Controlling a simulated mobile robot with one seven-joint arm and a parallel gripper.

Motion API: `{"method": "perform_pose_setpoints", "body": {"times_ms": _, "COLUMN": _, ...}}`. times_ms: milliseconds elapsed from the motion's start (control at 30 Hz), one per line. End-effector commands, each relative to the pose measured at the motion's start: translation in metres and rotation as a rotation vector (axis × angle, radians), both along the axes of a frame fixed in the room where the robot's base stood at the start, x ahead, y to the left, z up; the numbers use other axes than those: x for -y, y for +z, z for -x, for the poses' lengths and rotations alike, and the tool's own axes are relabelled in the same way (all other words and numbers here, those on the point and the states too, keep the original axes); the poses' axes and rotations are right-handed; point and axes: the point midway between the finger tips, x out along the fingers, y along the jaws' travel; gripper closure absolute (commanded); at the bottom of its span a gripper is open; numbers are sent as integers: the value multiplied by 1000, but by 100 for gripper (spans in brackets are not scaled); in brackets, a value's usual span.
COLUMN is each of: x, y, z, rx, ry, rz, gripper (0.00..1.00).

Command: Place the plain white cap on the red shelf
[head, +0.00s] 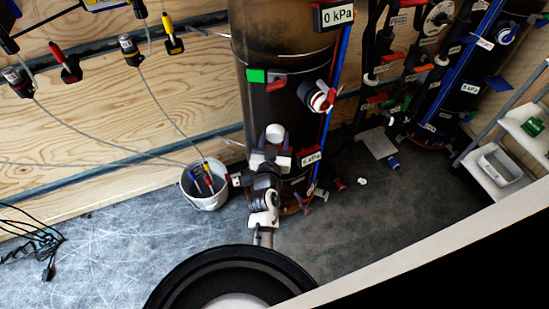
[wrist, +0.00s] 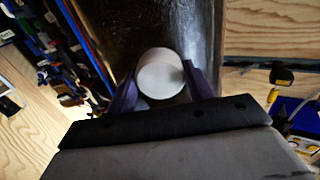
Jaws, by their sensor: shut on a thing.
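The plain white cap (wrist: 160,74) is round and sits between the two fingers of my gripper (wrist: 157,85) in the wrist view. My gripper is shut on it. In the head view the white cap (head: 275,133) shows at the top of my gripper (head: 272,150), in front of the lower part of the dark tank. I cannot make out a red shelf in either view.
The tall dark tank (head: 270,60) stands behind my gripper. A white bucket (head: 205,196) with tools stands on the floor to the left. White shelves (head: 528,140) with a tray (head: 500,165) are at the far right. Cables hang on the wooden wall at left.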

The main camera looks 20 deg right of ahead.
Motion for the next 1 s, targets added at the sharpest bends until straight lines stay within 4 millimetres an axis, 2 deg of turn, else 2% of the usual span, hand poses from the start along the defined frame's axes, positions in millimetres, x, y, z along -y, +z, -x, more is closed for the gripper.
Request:
{"method": "perform_pose_setpoints", "body": {"times_ms": 33, "x": 2, "y": -19, "z": 1, "rx": -2, "ry": -4, "rz": -1, "gripper": 85}}
{"method": "perform_pose_setpoints", "body": {"times_ms": 100, "x": 1, "y": -31, "z": 0, "rx": -1, "ry": -3, "rz": 0, "gripper": 85}}
{"method": "perform_pose_setpoints", "body": {"times_ms": 333, "x": 1, "y": -51, "z": 0, "rx": 1, "ry": -1, "rz": 0, "gripper": 85}}
{"method": "perform_pose_setpoints", "body": {"times_ms": 533, "x": 1, "y": -80, "z": 0, "rx": 0, "ry": -2, "rz": 0, "gripper": 85}}
{"method": "perform_pose_setpoints", "body": {"times_ms": 1000, "x": 0, "y": -87, "z": 0, "rx": 0, "ry": 1, "rz": 1, "gripper": 85}}
